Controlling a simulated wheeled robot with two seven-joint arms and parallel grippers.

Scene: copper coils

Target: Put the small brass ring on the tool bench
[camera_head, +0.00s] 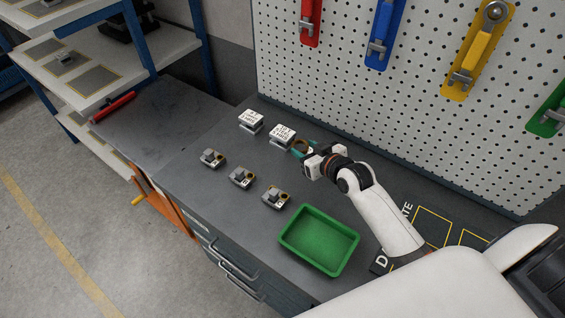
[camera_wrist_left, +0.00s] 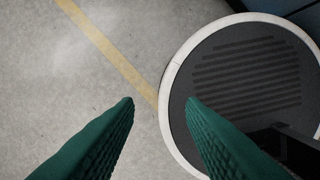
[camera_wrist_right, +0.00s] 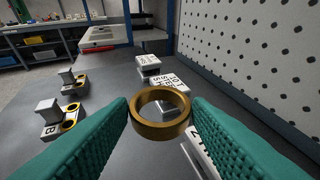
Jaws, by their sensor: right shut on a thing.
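A small brass ring (camera_wrist_right: 160,128) is pinched between the green fingers of my right gripper (camera_wrist_right: 158,108), in the lower middle of the right wrist view. In the head view the ring (camera_head: 302,145) is held above the back of the tool bench, near the pegboard, partly covered by a finger. The bench (camera_head: 185,183) has a dark grey top. My left gripper (camera_wrist_left: 160,102) has its fingers apart with nothing between them, over the floor and my round base. It does not show in the head view.
White label blocks (camera_head: 283,135) stand at the bench's back, close to my right gripper. Three small grey holders (camera_head: 241,178) with brass-coloured rings stand in front of them. A green tray (camera_head: 318,240) lies to the right. The pegboard (camera_head: 350,110) walls off the back. The left bench end is clear.

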